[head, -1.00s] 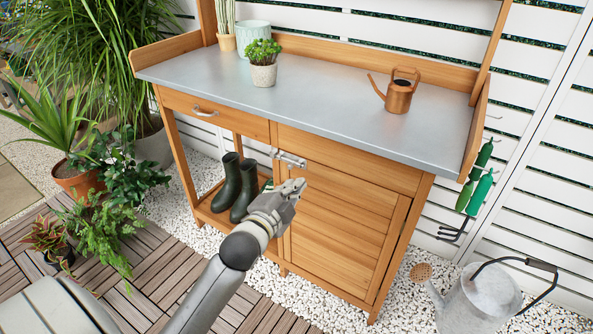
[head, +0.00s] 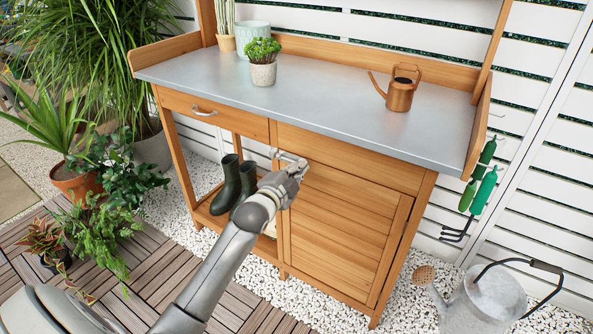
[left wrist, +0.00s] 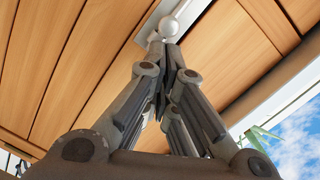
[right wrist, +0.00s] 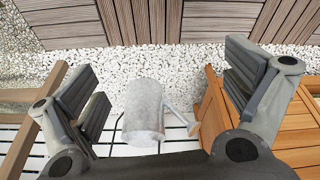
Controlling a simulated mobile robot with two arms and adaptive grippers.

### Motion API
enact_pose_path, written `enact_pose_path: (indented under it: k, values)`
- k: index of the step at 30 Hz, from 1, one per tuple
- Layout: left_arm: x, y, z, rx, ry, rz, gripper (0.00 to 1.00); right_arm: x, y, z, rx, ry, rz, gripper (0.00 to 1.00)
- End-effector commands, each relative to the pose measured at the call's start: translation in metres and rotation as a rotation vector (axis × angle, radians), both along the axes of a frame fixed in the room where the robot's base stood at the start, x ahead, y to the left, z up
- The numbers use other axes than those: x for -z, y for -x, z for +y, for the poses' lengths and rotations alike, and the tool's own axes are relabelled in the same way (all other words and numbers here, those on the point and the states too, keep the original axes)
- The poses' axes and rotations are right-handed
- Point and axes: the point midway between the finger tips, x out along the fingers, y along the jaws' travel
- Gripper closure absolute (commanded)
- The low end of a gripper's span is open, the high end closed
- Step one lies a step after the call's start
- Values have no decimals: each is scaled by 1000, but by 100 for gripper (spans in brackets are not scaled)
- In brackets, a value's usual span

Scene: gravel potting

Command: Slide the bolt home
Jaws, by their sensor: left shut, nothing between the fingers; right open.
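The bolt (head: 289,157) is a small pale metal bolt at the upper left corner of the cabinet door (head: 345,225). In the left wrist view its round knob (left wrist: 168,27) sits in front of a light metal plate. My left gripper (head: 299,170) is shut and empty, with its fingertips (left wrist: 163,46) right at the knob; I cannot tell whether they touch it. The gripper hides part of the bolt in the head view. My right gripper (right wrist: 160,75) is open and empty, and shows only in its own wrist view.
The potting bench has a grey top (head: 320,100) with a copper watering can (head: 399,92) and potted plants. Dark boots (head: 230,182) stand on the lower shelf left of the door. A galvanised watering can (head: 485,303) stands on the gravel at right; it also shows in the right wrist view (right wrist: 143,112).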

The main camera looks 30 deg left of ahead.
Motion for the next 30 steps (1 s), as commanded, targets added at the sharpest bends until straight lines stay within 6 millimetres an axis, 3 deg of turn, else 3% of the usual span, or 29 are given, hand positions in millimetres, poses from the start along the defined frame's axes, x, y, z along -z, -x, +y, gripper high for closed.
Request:
enact_pose_path:
  k: [9, 19, 30]
  values:
    - [-1, 0, 4, -1, -3, 1, 100, 0, 0, 0, 0, 0, -1, 3]
    - [-1, 0, 31, -1, -2, 1, 100, 36, 2, 1, -3, 0, 20, 3]
    - [0, 0, 33, 0, 0, 1, 100, 37, 2, 1, -3, 0, 19, 3]
